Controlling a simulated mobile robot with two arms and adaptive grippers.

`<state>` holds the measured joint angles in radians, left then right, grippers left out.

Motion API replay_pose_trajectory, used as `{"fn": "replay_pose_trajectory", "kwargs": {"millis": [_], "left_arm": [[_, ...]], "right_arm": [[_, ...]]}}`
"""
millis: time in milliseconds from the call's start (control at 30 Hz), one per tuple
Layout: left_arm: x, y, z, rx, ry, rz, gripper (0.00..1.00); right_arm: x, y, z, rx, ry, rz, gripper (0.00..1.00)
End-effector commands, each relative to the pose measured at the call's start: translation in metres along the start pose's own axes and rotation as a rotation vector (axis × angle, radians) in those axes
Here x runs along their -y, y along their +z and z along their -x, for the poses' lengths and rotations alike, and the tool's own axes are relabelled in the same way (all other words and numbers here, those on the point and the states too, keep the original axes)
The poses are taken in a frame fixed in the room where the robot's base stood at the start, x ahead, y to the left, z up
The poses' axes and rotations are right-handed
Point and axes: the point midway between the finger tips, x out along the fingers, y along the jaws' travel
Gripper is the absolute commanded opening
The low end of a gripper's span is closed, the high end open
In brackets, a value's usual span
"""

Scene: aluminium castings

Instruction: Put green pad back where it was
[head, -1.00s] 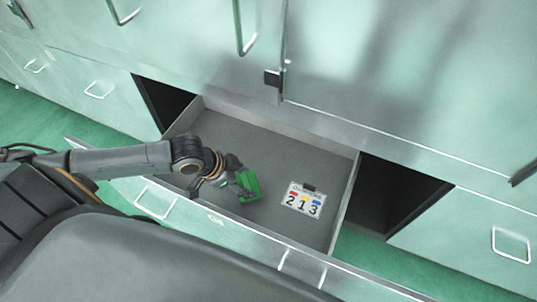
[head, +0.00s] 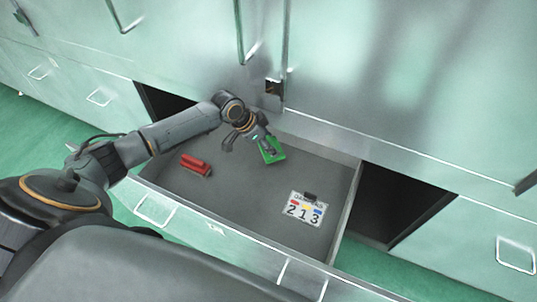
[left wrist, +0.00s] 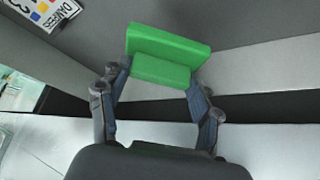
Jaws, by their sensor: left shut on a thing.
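The green pad (head: 272,150) is a small green block at the back of the open drawer (head: 240,195). My left gripper (head: 262,143) is shut on it, reaching in from the left over the drawer. In the left wrist view the green pad (left wrist: 163,62) sits between the two fingers of the left gripper (left wrist: 160,85), with a step along its face. Whether the pad touches the drawer floor, I cannot tell. My right gripper is in neither view.
A white card with numbers (head: 305,208) lies at the right, also in the left wrist view (left wrist: 45,12). The drawer floor between them is clear. Cabinet doors (head: 390,80) rise behind.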

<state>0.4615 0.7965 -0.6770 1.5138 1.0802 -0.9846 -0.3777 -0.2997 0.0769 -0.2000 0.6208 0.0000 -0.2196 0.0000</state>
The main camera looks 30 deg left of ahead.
Motion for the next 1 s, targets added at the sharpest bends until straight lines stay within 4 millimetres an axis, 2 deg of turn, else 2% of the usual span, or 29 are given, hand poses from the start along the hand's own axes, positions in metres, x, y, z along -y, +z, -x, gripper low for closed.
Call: {"fn": "replay_pose_trajectory", "kwargs": {"millis": [33,333,500,733,767,800,867,1000], "left_arm": [[-0.002,0.008,-0.009,0.007,0.003,0.001,0.34],[-0.002,0.020,-0.030,0.004,0.001,0.001,0.34],[-0.003,0.032,-0.051,0.006,0.002,0.003,0.34],[-0.002,0.035,-0.053,0.005,0.000,0.000,0.34],[-0.002,0.035,-0.053,0.006,0.001,0.000,0.69],[-0.002,0.035,-0.053,0.006,0.001,0.000,0.78],[-0.002,0.035,-0.053,0.006,0.001,0.000,0.86],[-0.002,0.034,-0.053,0.005,0.000,0.001,0.86]], "right_arm": [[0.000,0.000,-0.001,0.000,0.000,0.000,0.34],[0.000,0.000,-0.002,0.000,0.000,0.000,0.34],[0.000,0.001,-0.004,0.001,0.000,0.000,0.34],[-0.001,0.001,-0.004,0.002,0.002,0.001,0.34],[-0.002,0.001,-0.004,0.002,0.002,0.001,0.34],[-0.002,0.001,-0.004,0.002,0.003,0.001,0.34],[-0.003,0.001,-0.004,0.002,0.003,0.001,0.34],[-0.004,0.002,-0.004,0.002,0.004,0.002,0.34]]}}
